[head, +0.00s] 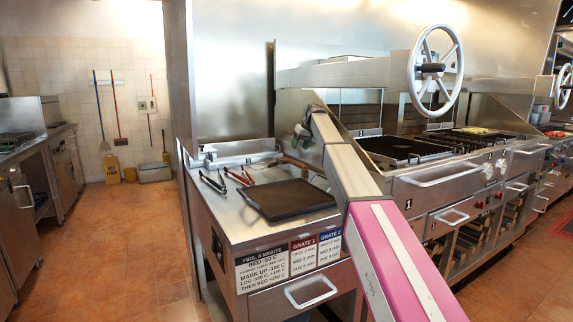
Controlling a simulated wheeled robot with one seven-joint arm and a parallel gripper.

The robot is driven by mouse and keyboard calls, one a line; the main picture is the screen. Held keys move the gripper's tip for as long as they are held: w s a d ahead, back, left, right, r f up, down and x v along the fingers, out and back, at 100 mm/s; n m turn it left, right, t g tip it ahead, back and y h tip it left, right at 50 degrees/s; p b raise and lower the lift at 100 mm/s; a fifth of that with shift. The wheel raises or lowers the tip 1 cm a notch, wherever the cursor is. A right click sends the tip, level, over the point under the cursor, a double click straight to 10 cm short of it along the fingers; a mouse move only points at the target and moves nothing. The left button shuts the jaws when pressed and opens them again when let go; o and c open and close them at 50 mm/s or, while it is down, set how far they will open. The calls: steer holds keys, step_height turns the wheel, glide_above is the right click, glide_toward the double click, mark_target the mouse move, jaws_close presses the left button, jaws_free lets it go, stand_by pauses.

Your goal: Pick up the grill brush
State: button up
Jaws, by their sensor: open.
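What looks like the grill brush (293,160), a thin brown handle, lies on the steel counter behind the dark tray; its head is not clear, and my arm hides part of that area. My arm reaches from the lower right up over the counter. My gripper (301,138) is at its far end, small and dark, pointing down above the back of the counter near the brown handle. It is open, with nothing visible in it. I cannot tell how high it is above the handle.
A dark flat tray (288,199) takes up the counter front. Black tongs (214,184) and red-handled tongs (238,177) lie to its left. The grill grates (400,149) and a white handwheel (435,70) stand to the right.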

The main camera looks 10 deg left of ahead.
mark_target(291, 161)
steer(key=x, duration=0.5)
steer(key=shift+a+f, duration=0.1)
steer(key=shift+a, duration=0.1)
steer(key=shift+w+x, duration=0.25)
steer(key=shift+x, duration=1.1)
steer(key=shift+w+x, duration=0.25)
steer(key=shift+x, duration=1.1)
steer(key=shift+a, duration=0.1)
jaws_close()
